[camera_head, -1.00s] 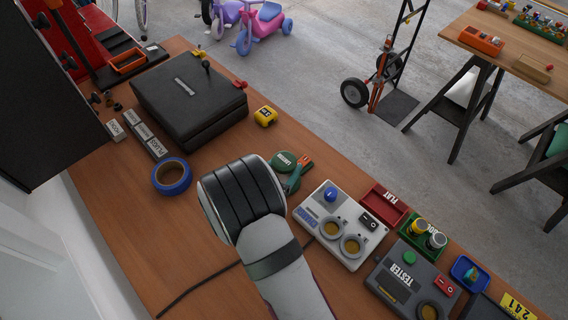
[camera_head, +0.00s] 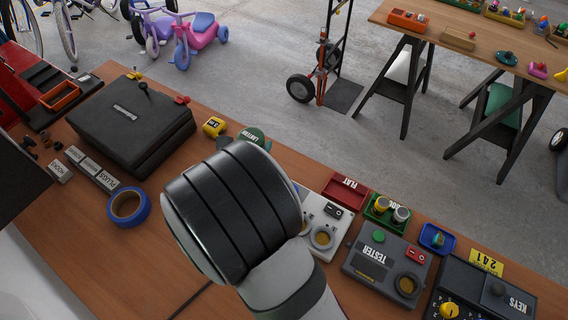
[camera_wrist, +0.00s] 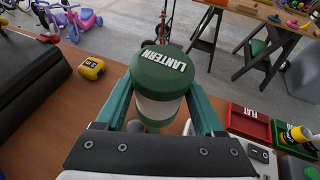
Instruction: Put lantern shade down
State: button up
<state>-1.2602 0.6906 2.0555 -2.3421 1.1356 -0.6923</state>
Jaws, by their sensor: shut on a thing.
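The lantern shade has a dark green round cap marked LANTERN (camera_wrist: 163,72) and a pale band below it. It is between the teal fingers of my gripper (camera_wrist: 160,98) in the wrist view, upright and held. A green part shows under the pale band; whether it belongs to the shade I cannot tell. In the head view only the green cap (camera_head: 252,135) shows past my wrist, which hides the fingers. Whether the shade's bottom touches the bench is hidden.
The wooden bench (camera_head: 60,228) holds a black case (camera_head: 130,122), a yellow tape measure (camera_head: 214,127), blue tape (camera_head: 128,207), a red FLAT tray (camera_head: 345,192), a green tray (camera_head: 386,212) and a grey TESTER box (camera_head: 385,262). Bare wood shows left of my wrist.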

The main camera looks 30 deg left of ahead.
jog(key=w+d+m+h, duration=0.4)
jog(key=w+d, duration=0.8)
jog(key=d, duration=0.5)
jog(key=shift+t, duration=0.4)
jog(key=a+f, duration=0.2)
jog(key=a, duration=0.1)
jog(key=a+f, duration=0.2)
jog(key=a, duration=0.2)
jog(key=s+a+f, duration=0.1)
jog(key=a+f, duration=0.2)
jog(key=shift+s+a, duration=0.1)
jog(key=shift+a, duration=0.15)
notch_tip(320, 180, down, 4)
jog(key=shift+a+f, duration=0.15)
jog(key=shift+f, duration=0.1)
jog(key=o, duration=1.4)
jog(key=shift+o, duration=0.2)
